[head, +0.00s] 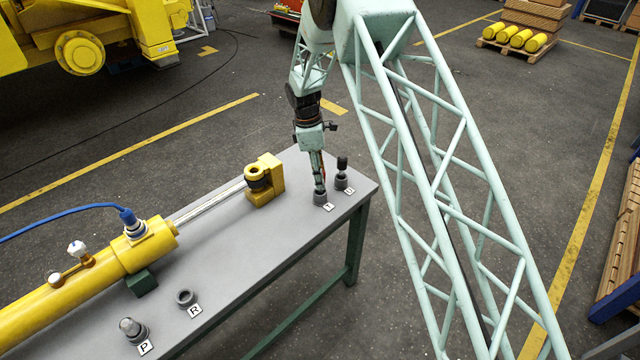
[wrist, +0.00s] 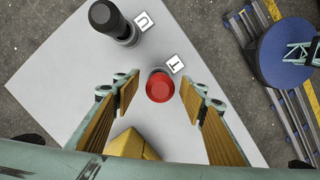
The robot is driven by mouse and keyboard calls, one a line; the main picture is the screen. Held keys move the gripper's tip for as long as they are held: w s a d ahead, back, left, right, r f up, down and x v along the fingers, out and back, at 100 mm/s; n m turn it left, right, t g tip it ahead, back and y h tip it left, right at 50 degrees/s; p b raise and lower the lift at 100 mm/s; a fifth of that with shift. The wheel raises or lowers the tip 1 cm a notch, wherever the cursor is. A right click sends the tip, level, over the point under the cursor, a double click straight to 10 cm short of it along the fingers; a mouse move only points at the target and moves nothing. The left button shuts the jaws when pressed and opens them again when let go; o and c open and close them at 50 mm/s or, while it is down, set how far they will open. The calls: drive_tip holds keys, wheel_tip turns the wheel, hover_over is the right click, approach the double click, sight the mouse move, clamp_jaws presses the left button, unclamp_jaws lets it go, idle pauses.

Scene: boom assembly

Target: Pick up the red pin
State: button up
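The red pin (wrist: 160,87) shows from above in the wrist view as a round red head, next to a card marked T. It stands in a dark holder (head: 320,198) on the table. My gripper (head: 319,184) points down over this holder in the head view. In the wrist view its two ribbed fingers are apart, one on each side of the pin head, with a gap on both sides. Nothing is held. In the head view the fingers mostly hide the pin.
A black pin (wrist: 106,17) stands in a holder close by, beside a card marked U. The grey table (head: 275,215) carries a yellow cylinder (head: 75,298) with a rod and yellow end block (head: 275,181). Holders P (head: 133,329) and R (head: 185,298) stand near its front.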

idle(0.4)
drive_tip(key=c, duration=1.1)
drive_tip(key=shift+r, duration=0.15)
drive_tip(key=shift+c, duration=0.2)
drive_tip(key=shift+r, duration=4.9)
